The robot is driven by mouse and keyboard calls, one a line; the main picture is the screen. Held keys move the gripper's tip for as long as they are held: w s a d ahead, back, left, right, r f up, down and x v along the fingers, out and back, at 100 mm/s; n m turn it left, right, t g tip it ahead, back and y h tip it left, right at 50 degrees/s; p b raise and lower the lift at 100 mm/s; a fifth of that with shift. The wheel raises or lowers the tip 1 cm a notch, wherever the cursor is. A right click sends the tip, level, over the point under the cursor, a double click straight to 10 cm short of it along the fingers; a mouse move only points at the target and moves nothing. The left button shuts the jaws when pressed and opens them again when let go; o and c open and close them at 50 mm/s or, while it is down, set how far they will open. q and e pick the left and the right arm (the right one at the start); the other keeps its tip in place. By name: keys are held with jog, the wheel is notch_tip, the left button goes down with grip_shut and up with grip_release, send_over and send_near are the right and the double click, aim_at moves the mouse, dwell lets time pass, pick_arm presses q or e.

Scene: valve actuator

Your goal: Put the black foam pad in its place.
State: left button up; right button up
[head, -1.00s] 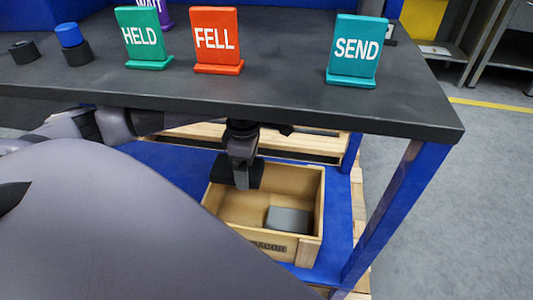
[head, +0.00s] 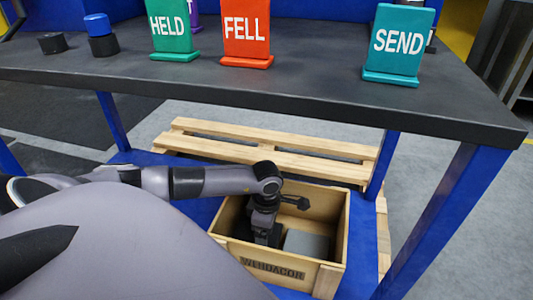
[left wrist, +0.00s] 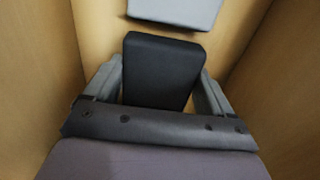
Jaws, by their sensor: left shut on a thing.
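The black foam pad (left wrist: 160,72) is between the two fingers of my left gripper (left wrist: 160,88) in the left wrist view. The gripper is shut on it. In the head view my left gripper (head: 265,235) reaches down inside an open wooden crate (head: 338,235), in its left part. The pad is dark and mostly hidden there by the gripper. A grey block (head: 307,244) lies in the crate to the right of the gripper; it also shows beyond the pad in the left wrist view (left wrist: 176,10). I cannot tell whether the pad touches the crate floor. My right gripper is not in view.
The crate stands on a blue shelf (head: 205,212) under a dark tabletop (head: 300,98). HELD (head: 171,28), FELL (head: 246,35) and SEND (head: 399,42) signs stand on the tabletop. Blue table legs (head: 440,215) flank the crate. A wooden pallet (head: 270,148) lies behind.

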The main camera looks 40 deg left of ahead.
pick_arm(q)
jog(key=shift+f, duration=0.7)
jog(key=shift+r, duration=0.1)
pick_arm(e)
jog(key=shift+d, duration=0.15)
pick_arm(q)
jog(key=o, duration=0.9)
jog(key=shift+o, duration=0.2)
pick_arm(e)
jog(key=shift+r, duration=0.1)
pick_arm(q)
jog(key=shift+r, duration=0.15)
notch_tip(320, 180, up, 12)
jog(key=p, duration=0.4)
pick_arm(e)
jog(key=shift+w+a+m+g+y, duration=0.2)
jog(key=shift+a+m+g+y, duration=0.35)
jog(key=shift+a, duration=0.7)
